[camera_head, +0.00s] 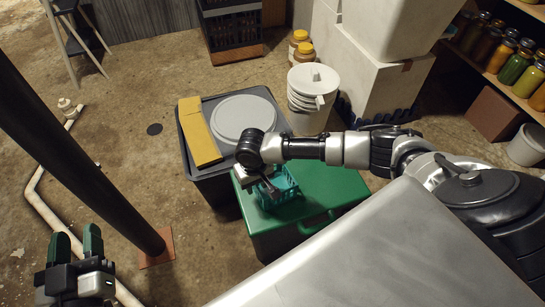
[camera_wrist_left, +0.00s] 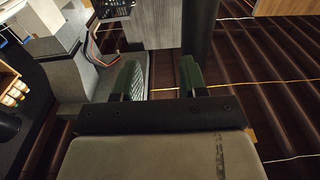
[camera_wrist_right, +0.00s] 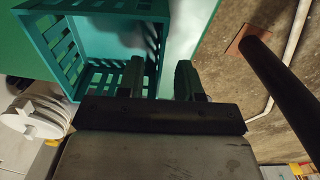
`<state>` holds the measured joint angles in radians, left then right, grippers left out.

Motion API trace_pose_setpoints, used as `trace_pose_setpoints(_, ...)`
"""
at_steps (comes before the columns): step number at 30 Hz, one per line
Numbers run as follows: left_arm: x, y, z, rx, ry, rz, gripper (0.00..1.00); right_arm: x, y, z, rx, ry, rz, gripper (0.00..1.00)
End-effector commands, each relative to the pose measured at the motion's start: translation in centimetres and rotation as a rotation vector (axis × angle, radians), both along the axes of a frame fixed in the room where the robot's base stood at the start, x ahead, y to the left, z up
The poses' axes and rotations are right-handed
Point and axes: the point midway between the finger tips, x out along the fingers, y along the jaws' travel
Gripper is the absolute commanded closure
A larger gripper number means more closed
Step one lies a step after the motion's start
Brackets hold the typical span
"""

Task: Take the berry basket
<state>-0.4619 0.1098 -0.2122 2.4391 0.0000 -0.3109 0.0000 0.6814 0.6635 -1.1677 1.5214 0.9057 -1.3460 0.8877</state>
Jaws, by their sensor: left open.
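The berry basket (camera_head: 290,188) is a teal slatted open box on the green lid of a chest (camera_head: 326,180). In the right wrist view the basket (camera_wrist_right: 60,50) fills the upper left. My right gripper (camera_head: 262,187) is down at the basket's left side. In the right wrist view the fingers of my right gripper (camera_wrist_right: 168,80) straddle the basket's near side wall, one inside and one outside, with a narrow gap between them; whether they press on the wall I cannot tell. My left gripper (camera_head: 77,245) is open and empty, far from the basket, at the lower left.
A grey tub (camera_head: 207,180) with a round grey lid (camera_head: 244,117) and a yellow block (camera_head: 199,132) stands behind the chest. A white bucket (camera_head: 312,98) stands beyond. A dark post (camera_head: 80,150) rises between my left gripper and the tub. Jars line a shelf at right.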

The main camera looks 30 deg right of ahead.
Motion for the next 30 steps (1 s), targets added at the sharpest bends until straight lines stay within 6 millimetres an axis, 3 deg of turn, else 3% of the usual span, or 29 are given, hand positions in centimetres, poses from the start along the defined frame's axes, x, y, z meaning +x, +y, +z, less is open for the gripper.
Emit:
trace_pose_setpoints(13, -1.7, -0.6, 5.3, -0.127, -0.465, -0.027, 0.57, -0.2, -0.1, -3.6, -0.001, 0.000, 0.000, 0.65)
trace_pose_setpoints(25, -2.3, -0.6, 6.4, -0.151, -0.546, -0.031, 0.57, -0.2, -0.1, -4.1, 0.000, 0.000, 0.000, 0.65)
trace_pose_setpoints(26, -2.3, -0.6, 6.4, -0.151, -0.546, -0.031, 0.57, -0.2, -0.1, -4.1, 0.000, 0.000, 0.000, 0.66)
trace_pose_setpoints(30, -2.3, -0.6, 6.3, -0.150, -0.544, -0.031, 0.57, -0.2, -0.1, -4.1, 0.000, 0.000, 0.000, 0.88)
